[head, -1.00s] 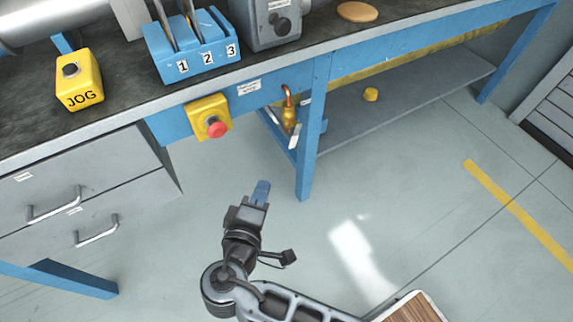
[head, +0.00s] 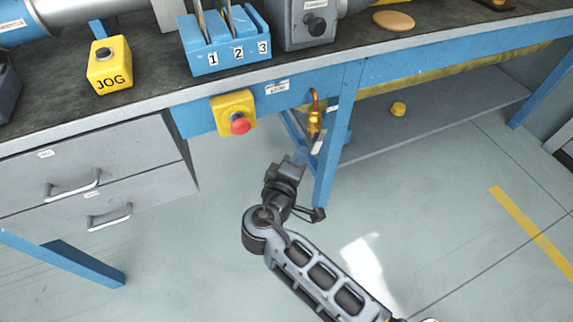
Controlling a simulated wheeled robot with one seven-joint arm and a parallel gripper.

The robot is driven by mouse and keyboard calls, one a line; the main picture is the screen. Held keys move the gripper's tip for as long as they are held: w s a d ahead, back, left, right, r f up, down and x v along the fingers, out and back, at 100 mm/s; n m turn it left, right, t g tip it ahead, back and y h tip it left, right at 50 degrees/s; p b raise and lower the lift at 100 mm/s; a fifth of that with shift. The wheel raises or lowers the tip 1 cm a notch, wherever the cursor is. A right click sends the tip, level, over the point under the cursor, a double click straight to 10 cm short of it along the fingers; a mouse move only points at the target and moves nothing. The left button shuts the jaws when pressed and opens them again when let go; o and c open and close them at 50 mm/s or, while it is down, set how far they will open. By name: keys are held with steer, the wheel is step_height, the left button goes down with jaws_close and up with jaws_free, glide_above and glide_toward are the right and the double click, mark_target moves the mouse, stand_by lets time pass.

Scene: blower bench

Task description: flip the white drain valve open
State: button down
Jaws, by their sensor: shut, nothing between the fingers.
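The drain valve is a small brass body (head: 314,122) on a copper pipe (head: 316,98), under the bench edge beside the blue leg. Its white lever (head: 317,146) hangs down below the brass body. My gripper (head: 299,158) is shut and empty. I cannot tell whether the fingertips touch the lever.
A blue bench leg (head: 333,140) stands right of the valve. A yellow box with a red stop button (head: 239,123) sits on the bench front to the left. Drawers (head: 90,175) are further left. Open floor lies in front.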

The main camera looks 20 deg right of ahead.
mark_target(312, 153)
steer(key=shift+d+f, duration=0.15)
steer(key=shift+d, duration=0.55)
steer(key=shift+f, duration=0.1)
steer(key=shift+d+f+n+h+b, duration=0.3)
steer(key=shift+d+f+b, duration=0.4)
steer(key=shift+b, duration=0.55)
steer(key=shift+r, duration=0.1)
steer(key=shift+a, duration=0.1)
